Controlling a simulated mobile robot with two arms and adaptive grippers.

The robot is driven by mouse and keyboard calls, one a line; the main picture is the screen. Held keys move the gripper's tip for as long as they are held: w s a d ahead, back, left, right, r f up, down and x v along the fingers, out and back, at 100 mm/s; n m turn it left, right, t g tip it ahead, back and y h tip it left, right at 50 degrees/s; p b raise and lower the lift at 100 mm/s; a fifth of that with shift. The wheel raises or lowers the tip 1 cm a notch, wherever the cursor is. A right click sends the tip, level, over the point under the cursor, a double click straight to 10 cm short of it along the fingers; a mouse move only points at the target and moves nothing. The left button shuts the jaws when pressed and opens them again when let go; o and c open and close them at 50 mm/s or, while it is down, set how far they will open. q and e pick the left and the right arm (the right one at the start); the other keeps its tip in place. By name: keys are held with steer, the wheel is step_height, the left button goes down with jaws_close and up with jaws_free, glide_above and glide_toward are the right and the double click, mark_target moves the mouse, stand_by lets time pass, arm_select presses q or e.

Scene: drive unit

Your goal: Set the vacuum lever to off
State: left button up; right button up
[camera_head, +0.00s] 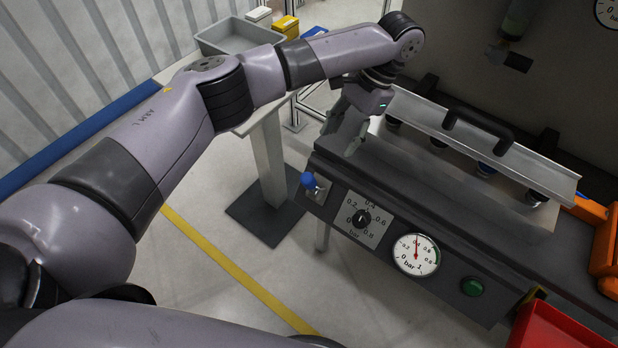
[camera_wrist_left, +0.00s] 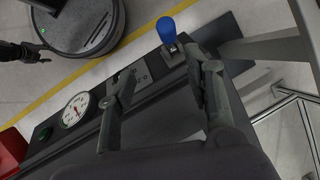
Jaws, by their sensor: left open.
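The vacuum lever has a blue knob (camera_head: 308,180) on a short metal stem. It sits on a light plate at the left end of the dark panel front, left of the pressure dial. My left gripper (camera_head: 343,135) is open and empty above the panel's left end, apart from the lever. In the left wrist view the blue knob (camera_wrist_left: 167,29) shows beyond the open fingertips (camera_wrist_left: 163,64), nearer the right finger. The lever's markings are too small to read. A small dark gripper (camera_wrist_left: 30,52), which looks like my right one, shows at the left edge there.
The panel also carries a dial knob (camera_head: 362,218), a round gauge (camera_head: 415,255) and a green button (camera_head: 472,287). A metal plate with a black handle (camera_head: 478,128) lies on the bench behind. A red bin (camera_head: 560,330) stands at right. The floor before the panel is clear.

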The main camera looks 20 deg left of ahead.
arm_select(q)
steer(key=r, duration=0.1)
steer(key=b, duration=0.2)
glide_toward(309, 180)
step_height(309, 180, down, 3)
steer(key=w, duration=0.1)
steer(key=x, duration=0.6)
steer(key=p+x, duration=0.1)
steer(key=x, duration=0.2)
steer(key=shift+a, duration=0.4)
steer(key=shift+c, duration=1.3)
jaws_close()
